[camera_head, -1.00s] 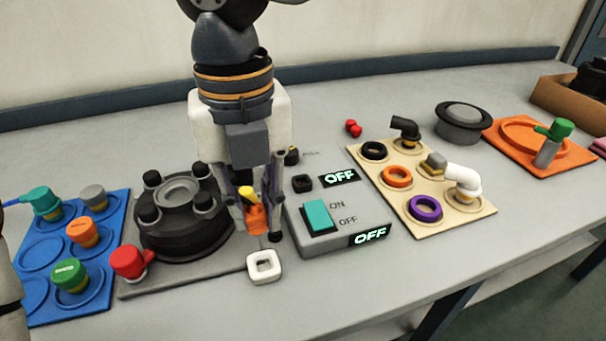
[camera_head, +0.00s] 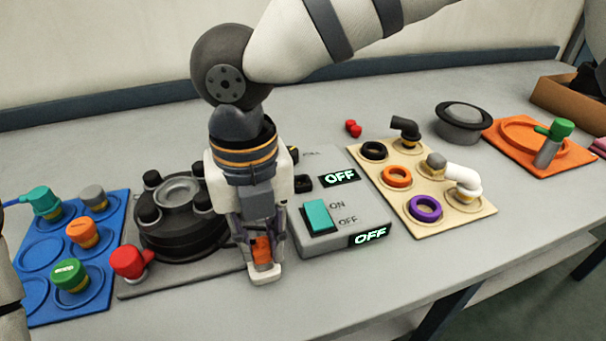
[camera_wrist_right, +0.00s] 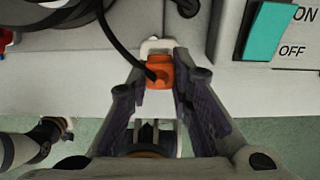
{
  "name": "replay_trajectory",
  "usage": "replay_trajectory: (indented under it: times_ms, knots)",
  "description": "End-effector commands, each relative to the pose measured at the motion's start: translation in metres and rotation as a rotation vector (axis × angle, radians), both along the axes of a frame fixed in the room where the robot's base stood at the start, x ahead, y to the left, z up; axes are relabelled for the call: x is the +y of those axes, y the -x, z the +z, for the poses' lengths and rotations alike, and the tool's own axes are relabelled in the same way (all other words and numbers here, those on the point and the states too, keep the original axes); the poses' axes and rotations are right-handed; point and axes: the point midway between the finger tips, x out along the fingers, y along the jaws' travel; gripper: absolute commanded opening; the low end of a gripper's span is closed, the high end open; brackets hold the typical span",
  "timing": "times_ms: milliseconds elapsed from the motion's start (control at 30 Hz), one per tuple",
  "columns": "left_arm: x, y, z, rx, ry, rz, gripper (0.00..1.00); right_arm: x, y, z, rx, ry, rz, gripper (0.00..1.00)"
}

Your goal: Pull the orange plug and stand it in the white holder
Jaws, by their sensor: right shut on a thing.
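My right gripper (camera_head: 262,248) points down at the front of the table, shut on the orange plug (camera_head: 262,245). In the right wrist view the orange plug (camera_wrist_right: 160,70) sits between the fingertips, with a dark cable near it. The white holder (camera_head: 266,276) stands directly below the plug, close to the front edge. In the wrist view the holder (camera_wrist_right: 156,46) shows just beyond the plug. The fingers hide where plug and holder meet, so I cannot tell whether the plug is inside it. My left gripper is not in view.
A grey switch box (camera_head: 345,225) with a teal rocker stands close on the right. A black round tank lid (camera_head: 180,225) and a red knob (camera_head: 130,262) are on the left, beside a blue tray (camera_head: 95,300). A beige ring board (camera_head: 450,222) lies farther right.

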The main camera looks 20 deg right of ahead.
Motion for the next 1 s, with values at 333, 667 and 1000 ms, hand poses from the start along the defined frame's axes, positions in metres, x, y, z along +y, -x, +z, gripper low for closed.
replay_trajectory:
  times_ms: [333,667,1000]
  knots:
    - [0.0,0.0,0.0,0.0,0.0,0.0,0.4,0.0,0.0,-0.001,0.0,0.0,0.0,0.0]
    - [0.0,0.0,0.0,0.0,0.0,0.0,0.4,0.0,0.001,-0.016,0.001,0.0,0.001,0.0]
    - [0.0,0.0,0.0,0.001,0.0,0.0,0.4,0.0,0.001,-0.022,0.001,0.001,0.0,0.0]
